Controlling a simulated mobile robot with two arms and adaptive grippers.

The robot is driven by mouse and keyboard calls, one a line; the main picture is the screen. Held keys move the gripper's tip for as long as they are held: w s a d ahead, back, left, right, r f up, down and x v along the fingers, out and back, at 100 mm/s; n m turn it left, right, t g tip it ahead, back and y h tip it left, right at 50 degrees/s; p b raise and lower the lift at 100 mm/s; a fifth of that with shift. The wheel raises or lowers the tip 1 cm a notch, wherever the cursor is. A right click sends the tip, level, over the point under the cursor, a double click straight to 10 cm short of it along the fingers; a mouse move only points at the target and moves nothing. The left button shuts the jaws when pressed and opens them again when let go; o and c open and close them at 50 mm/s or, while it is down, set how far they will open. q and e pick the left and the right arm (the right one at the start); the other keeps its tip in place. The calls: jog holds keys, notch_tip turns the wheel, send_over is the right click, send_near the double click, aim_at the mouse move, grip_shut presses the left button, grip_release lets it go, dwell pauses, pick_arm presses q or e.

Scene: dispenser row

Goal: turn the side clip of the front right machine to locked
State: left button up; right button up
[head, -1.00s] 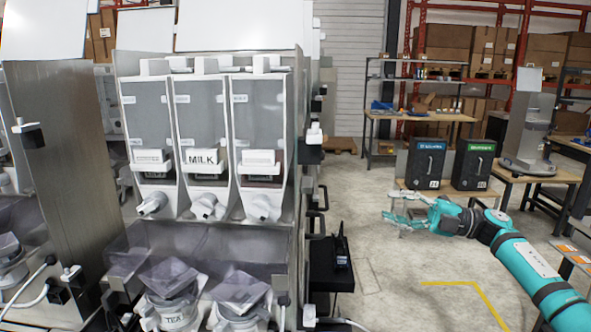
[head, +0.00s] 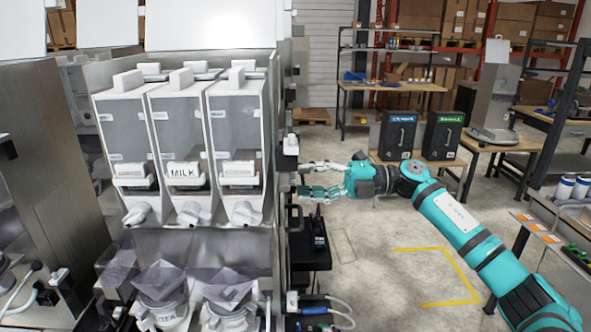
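The front right machine (head: 190,232) is the dispenser with three tall hoppers, one labelled MILK. On its right side edge, a small white clip (head: 291,145) sits on a dark mount. A second small white piece (head: 292,300) is low on the same side. My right gripper (head: 303,179) is open and empty, its fingers pointing left at the machine's side, just below the upper clip. I see no clear contact, and the depth gap is hard to judge. The clip's lock position is too small to read. My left gripper is out of view.
A black shelf (head: 310,258) with a handheld radio (head: 318,232) juts from the machine's right side under my gripper. Blue and white plugs (head: 318,308) sit below. The floor (head: 375,250) to the right is open.

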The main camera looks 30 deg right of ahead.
aim_at(284, 183)
jog(key=shift+p+x, duration=0.4)
jog(key=shift+x, duration=1.1)
jog(key=shift+c, duration=0.3)
grip_shut()
